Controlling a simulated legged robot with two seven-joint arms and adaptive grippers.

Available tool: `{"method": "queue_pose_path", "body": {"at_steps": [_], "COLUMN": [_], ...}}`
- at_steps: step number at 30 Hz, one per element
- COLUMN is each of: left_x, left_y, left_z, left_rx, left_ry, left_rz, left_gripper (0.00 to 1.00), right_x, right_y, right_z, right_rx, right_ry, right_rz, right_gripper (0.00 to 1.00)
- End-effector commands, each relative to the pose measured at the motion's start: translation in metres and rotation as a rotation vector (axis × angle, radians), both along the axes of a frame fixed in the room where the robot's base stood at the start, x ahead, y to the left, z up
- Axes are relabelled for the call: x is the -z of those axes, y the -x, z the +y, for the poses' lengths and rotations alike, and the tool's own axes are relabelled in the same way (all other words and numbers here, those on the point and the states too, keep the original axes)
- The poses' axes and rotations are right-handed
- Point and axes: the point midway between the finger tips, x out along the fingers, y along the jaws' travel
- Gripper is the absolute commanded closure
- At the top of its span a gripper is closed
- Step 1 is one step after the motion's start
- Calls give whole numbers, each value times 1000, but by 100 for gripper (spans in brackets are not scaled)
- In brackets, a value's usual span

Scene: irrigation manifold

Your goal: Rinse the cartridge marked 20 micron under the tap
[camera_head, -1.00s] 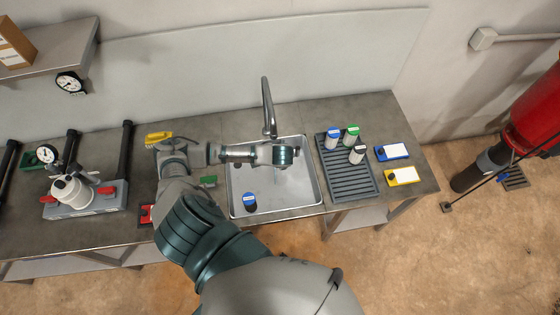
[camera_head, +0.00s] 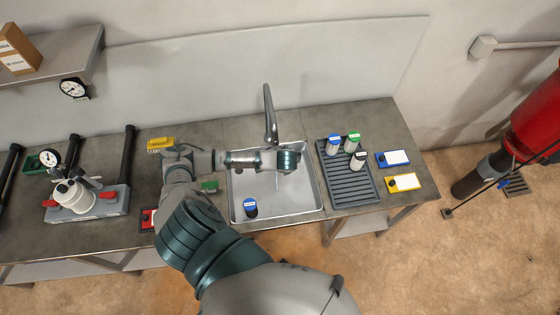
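The steel sink (camera_head: 236,190) is set in the bench, with its grey tap (camera_head: 270,115) behind it. A cartridge with a blue cap (camera_head: 250,207) is in the sink's near left corner. A blue-capped cartridge (camera_head: 333,145), a green-capped one (camera_head: 352,142) and a white-capped one (camera_head: 358,161) stand on the grey ribbed rack (camera_head: 350,188) right of the sink. Their markings are too small to read. My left arm reaches over the sink; its gripper (camera_head: 291,160) is near the tap's outlet. Its fingers are hidden, so I cannot tell whether it holds anything. My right gripper is out of view.
A blue card holder (camera_head: 393,158) and a yellow one (camera_head: 403,182) lie right of the rack. A yellow brush (camera_head: 161,144) lies left of the sink. The white manifold fitting (camera_head: 74,195) with red handles stands at the left. A red tank (camera_head: 535,115) is at far right.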

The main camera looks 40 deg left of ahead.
Motion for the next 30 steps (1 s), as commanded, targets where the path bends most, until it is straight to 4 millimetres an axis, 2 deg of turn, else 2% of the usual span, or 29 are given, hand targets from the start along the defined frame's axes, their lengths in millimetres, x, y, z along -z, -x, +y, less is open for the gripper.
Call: {"method": "queue_pose_path", "body": {"at_steps": [9, 20, 30], "left_x": [0, 0, 0], "left_y": [-1, 6, 4], "left_z": [-1, 8, 5], "left_rx": [0, -1, 0], "left_ry": [-2, -1, 0], "left_rz": [-1, 0, -1], "left_gripper": [77, 77, 77], "right_x": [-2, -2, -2], "right_y": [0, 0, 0], "right_z": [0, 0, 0], "right_rx": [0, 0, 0], "right_ry": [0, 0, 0], "right_rz": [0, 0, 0], "right_gripper": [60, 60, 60]}}
